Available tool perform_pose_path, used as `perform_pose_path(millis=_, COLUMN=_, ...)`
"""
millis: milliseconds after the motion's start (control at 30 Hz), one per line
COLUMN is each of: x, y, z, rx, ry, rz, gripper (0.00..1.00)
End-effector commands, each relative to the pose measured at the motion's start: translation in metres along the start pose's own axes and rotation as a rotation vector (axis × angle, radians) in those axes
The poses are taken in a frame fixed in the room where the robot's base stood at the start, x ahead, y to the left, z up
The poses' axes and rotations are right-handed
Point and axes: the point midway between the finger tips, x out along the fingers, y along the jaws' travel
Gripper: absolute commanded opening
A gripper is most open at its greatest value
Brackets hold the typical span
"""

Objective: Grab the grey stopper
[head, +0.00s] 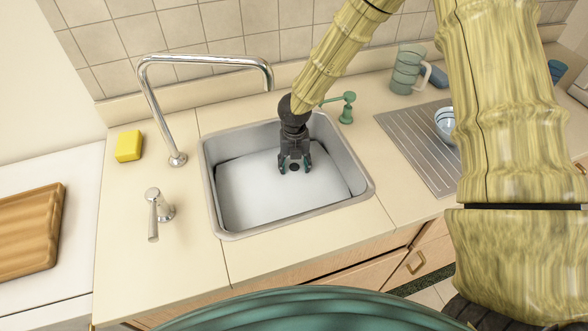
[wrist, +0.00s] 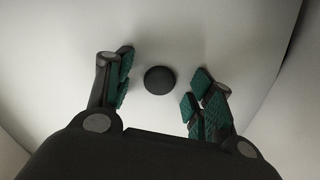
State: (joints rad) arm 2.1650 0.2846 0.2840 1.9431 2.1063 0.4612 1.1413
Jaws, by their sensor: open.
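The stopper (wrist: 160,80) is a small dark grey, round disc on the pale sink floor. In the wrist view it lies between and slightly beyond the two fingertips. My gripper (wrist: 160,98) is open, with green pads on its fingers, and nothing is held. In the head view my gripper (head: 294,166) hangs down inside the sink basin (head: 228,213). The stopper (head: 294,167) shows there as a dark spot between the fingers, partly hidden by them. I cannot tell the exact height gap between the fingertips and the stopper.
The basin walls surround my gripper. A tall chrome faucet (head: 147,100) and a tap lever (head: 153,215) stand left of the sink. A yellow sponge (head: 129,146) lies farther left. A green soap pump (head: 347,108) stands behind right, near a drainboard (head: 400,135) with a bowl (head: 444,124).

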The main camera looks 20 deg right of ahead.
Motion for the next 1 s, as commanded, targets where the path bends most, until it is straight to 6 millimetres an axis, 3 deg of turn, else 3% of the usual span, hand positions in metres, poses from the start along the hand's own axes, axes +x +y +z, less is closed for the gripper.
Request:
perform_pose_path(millis=267, x=0.0023, y=0.0003, z=-0.0004, rx=-0.001, ry=0.0, rz=0.0, gripper=0.53)
perform_pose_path(millis=533, x=0.0022, y=0.0003, z=-0.0004, rx=-0.001, ry=0.0, rz=0.0, gripper=0.05)
perform_pose_path(millis=1000, x=-0.0069, y=0.0002, z=0.0004, rx=0.0, ry=-0.002, rz=0.001, gripper=0.05)
